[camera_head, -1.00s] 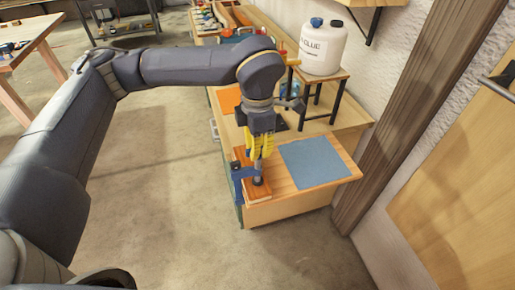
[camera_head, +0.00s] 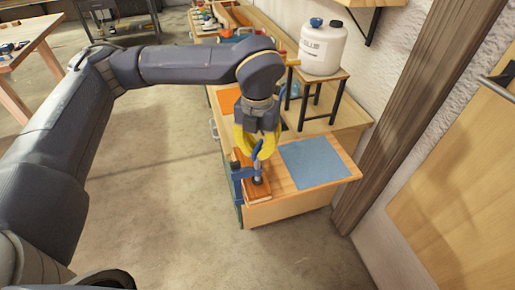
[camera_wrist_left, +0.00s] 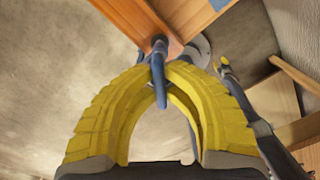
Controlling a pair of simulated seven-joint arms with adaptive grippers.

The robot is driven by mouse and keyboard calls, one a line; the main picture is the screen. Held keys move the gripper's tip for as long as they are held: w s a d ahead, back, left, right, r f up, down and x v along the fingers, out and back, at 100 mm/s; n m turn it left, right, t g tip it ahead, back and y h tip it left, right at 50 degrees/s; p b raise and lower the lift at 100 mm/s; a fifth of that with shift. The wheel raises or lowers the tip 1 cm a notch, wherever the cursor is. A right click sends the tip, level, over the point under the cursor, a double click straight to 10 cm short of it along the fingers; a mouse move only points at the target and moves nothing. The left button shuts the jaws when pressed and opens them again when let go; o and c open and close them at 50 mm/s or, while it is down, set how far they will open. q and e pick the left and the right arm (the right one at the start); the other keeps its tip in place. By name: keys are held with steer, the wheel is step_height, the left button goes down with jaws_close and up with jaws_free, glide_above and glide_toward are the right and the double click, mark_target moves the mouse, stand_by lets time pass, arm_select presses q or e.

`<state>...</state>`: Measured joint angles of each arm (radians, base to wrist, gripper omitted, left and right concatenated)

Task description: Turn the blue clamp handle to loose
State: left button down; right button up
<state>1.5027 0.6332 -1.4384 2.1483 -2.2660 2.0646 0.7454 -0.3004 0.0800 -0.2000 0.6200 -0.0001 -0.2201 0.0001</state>
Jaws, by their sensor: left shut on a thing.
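The blue clamp (camera_head: 237,174) grips the stacked brown wooden laths (camera_head: 262,191) at the near left corner of the bench. Its blue handle (camera_head: 257,150) stands above the screw, slightly tilted in the head view. My left gripper (camera_head: 258,148), with yellow fingers, points down over the clamp and is shut on the handle. In the left wrist view the handle (camera_wrist_left: 159,88) sits between the yellow fingertips, and a wooden edge (camera_wrist_left: 137,18) lies beyond. The fingers partly hide the handle and the screw. My right gripper is not in view.
A blue-grey mat (camera_head: 313,163) lies on the bench just right of the clamp. A black-legged stool (camera_head: 322,75) holding a white glue jug (camera_head: 322,48) stands behind it. A wooden post (camera_head: 420,110) and the wall bound the right side. Open floor lies left.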

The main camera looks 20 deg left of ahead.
mark_target(258, 146)
arm_select(q)
steer(key=n, duration=0.5)
steer(key=shift+s+f, duration=0.1)
steer(key=shift+f, duration=0.05)
steer(key=shift+n, duration=1.2)
steer(key=c, duration=1.5)
jaws_free()
step_height(258, 146, up, 12)
steer(key=shift+r, duration=0.15)
